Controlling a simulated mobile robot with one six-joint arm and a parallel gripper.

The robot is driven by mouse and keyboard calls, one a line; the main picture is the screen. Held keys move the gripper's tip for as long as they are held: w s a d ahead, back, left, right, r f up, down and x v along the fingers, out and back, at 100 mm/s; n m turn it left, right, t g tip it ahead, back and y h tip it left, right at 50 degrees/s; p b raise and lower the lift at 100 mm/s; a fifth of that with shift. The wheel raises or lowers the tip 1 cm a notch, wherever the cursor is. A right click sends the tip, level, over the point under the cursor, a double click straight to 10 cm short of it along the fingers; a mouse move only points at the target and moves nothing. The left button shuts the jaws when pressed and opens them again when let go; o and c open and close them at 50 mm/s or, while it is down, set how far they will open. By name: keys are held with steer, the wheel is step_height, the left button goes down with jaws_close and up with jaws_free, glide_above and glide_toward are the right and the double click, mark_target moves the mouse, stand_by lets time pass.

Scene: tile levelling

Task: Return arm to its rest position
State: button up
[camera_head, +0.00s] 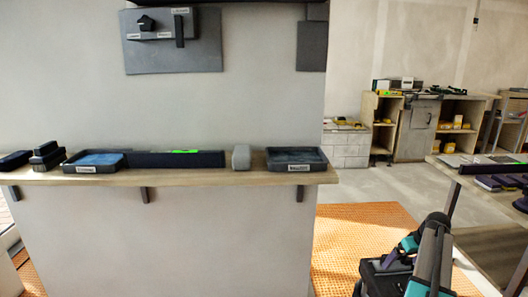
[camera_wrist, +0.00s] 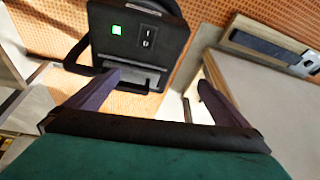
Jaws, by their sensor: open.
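My gripper (camera_wrist: 158,80) shows in the wrist view with its two dark fingers spread wide apart. Nothing is between the fingers. In the head view my arm is folded at the lower right, over the orange floor, well apart from the wall shelf.
A wooden wall shelf (camera_head: 215,178) holds a blue-filled tray (camera_head: 95,168), a long dark bar (camera_head: 160,160), a grey block (camera_head: 241,157) and a dark tray (camera_head: 296,167). A workbench (camera_head: 455,172) stands at right. Orange matting (camera_head: 350,235) covers open floor.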

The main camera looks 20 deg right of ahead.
steer(key=w+a+f+n+g+y+p, duration=0.1)
steer(key=w+a+f+p, duration=0.2)
steer(key=a, duration=0.7)
steer(key=w+a+f+n+g+y+p, duration=0.1)
steer(key=w+a+f+n+p, duration=0.2)
steer(key=a, duration=0.7)
steer(key=w+a+f+g+y+p, duration=0.15)
steer(key=a+f, duration=0.25)
steer(key=a, duration=0.6)
steer(key=s+a+f+n+g+p, duration=0.1)
steer(key=s+a+f+p, duration=0.2)
steer(key=a, duration=0.6)
steer(key=s+a+f+n+g+p, duration=0.1)
steer(key=s+a+f+g+p, duration=0.15)
steer(key=a, duration=0.65)
steer(key=s+a+f+g+h+p, duration=0.15)
steer(key=s+a+p, duration=0.25)
steer(key=s+a, duration=0.55)
steer(key=s+a+m+g+h+p, duration=0.1)
steer(key=s+a+m+p, duration=0.2)
steer(key=s, duration=1.3)
steer(key=shift+r+m+h, duration=0.3)
steer(key=shift+m+h, duration=0.1)
steer(key=shift+s, duration=0.1)
